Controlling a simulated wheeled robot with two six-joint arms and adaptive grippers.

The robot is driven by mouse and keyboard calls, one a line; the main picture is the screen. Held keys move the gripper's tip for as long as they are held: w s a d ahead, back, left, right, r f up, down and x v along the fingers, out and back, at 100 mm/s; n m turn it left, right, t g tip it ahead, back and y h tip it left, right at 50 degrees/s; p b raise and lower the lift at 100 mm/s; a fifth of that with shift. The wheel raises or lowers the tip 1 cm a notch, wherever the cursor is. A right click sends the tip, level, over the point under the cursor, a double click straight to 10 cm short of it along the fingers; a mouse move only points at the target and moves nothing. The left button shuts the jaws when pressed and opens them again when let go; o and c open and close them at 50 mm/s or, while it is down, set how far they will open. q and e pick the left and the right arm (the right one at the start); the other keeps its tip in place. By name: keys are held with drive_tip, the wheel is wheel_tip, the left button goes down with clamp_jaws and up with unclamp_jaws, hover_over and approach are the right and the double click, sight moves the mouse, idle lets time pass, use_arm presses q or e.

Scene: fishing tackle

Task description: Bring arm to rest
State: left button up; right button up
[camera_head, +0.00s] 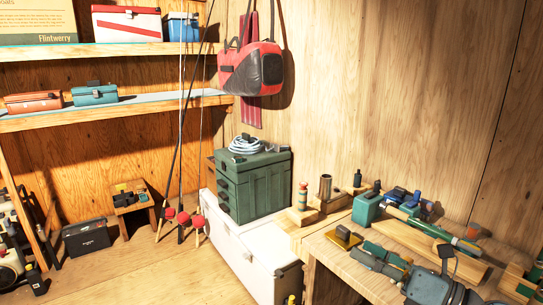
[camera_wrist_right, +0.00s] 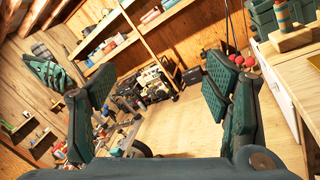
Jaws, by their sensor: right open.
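My right gripper (camera_head: 392,272) is at the lower right of the head view, by the front part of the wooden workbench (camera_head: 338,262). The wrist view shows its two dark green padded fingers spread wide apart, with nothing between them (camera_wrist_right: 152,98). Past the fingers, that view shows floor and shelving at a distance. Part of the right arm is cut off by the bottom of the head view. My left gripper and arm do not show in either view.
A green tackle box (camera_head: 252,183) stands on a white chest (camera_head: 245,253) left of the bench. Rods stand beside it. Floor at left is partly clear.

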drive_tip(key=s+d+m+t+h, duration=0.1)
drive_tip(key=d+m+t+h, duration=0.3)
drive_tip(key=m, duration=0.6)
drive_tip(key=d+m+t+h, duration=0.3)
drive_tip(key=m+t+h, duration=0.3)
drive_tip(key=m, duration=0.3)
drive_tip(key=s+d+f+m+g+h, duration=0.3)
drive_tip(key=f+m+g+h, duration=0.15)
drive_tip(key=f+m, duration=0.25)
drive_tip(key=s+d+f+m+g+h, duration=0.3)
drive_tip(key=d+f+m+h, duration=0.15)
drive_tip(key=f+m, duration=0.3)
drive_tip(key=s+a+f+m+g+y, duration=0.2)
drive_tip(key=s+a+f+g, duration=0.35)
drive_tip(key=s+f, duration=0.45)
drive_tip(key=s+a+f+m+g+y, duration=0.1)
drive_tip(key=s+a+f+m+g, duration=0.4)
drive_tip(key=s+f, duration=0.55)
drive_tip(key=s+d+f+n+g, duration=0.2)
drive_tip(key=d+f, duration=0.1)
drive_tip(key=f, duration=1.2)
drive_tip(key=s+d+f+g+p, duration=0.1)
drive_tip(key=s+f, duration=1.2)
drive_tip(key=s, duration=0.1)
drive_tip(key=shift+s, duration=0.35)
